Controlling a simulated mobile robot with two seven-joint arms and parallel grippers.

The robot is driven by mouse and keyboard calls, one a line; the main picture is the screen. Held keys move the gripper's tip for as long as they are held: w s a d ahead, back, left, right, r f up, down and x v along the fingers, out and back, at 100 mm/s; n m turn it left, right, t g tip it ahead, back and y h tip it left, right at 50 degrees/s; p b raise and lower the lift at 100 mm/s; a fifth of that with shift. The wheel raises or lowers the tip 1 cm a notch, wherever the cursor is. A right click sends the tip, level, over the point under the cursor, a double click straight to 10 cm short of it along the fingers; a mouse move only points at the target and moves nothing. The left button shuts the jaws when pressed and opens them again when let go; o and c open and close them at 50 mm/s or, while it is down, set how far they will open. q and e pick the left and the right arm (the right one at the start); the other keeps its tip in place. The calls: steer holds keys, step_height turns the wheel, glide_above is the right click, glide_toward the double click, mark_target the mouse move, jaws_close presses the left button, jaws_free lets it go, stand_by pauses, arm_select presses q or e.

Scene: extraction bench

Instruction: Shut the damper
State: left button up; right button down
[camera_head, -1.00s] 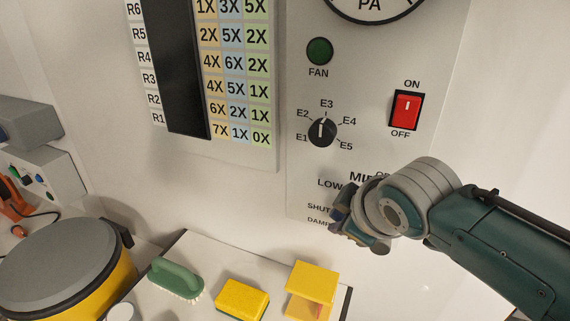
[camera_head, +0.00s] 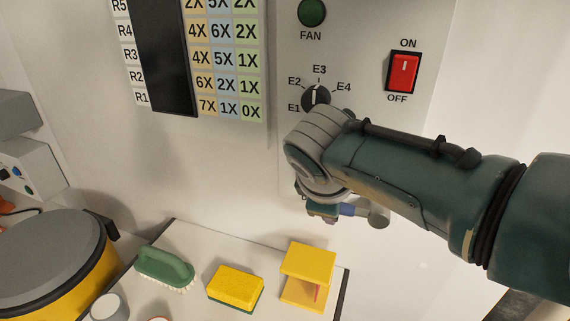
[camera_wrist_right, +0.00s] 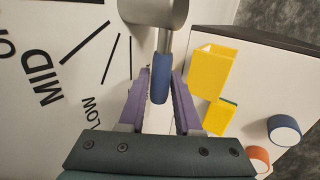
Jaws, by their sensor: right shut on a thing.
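The damper's lever has a blue grip and a grey, round-ended part. In the right wrist view the blue grip (camera_wrist_right: 160,78) lies between the purple fingers of my right gripper (camera_wrist_right: 160,88), which is shut on it. A grey cylinder (camera_wrist_right: 152,10) is at the grip's far end. In the head view my right gripper (camera_head: 322,210) is low on the panel, mostly behind my forearm; the blue grip (camera_head: 347,209) shows beside it. The damper scale shows MID (camera_wrist_right: 42,78) and LOW (camera_wrist_right: 90,112) in the wrist view; its SHUT mark is hidden. My left gripper is not in view.
The panel (camera_head: 262,140) carries a FAN button (camera_head: 312,12), a selector knob (camera_head: 316,98) and a red switch (camera_head: 404,72). Below, a white surface holds a green brush (camera_head: 165,268), a sponge (camera_head: 235,288) and a yellow holder (camera_head: 307,275). A yellow drum (camera_head: 88,275) stands at left.

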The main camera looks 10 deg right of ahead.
steer(key=shift+s+f, duration=0.1)
steer(key=shift+f, duration=0.05)
steer(key=c, duration=0.9)
jaws_free()
steer(key=shift+a+r+p, duration=0.1)
steer(key=shift+r+p, duration=0.2)
steer(key=shift+r, duration=0.1)
steer(key=p+v, duration=0.3)
steer(key=v, duration=0.6)
steer(key=shift+s, duration=0.2)
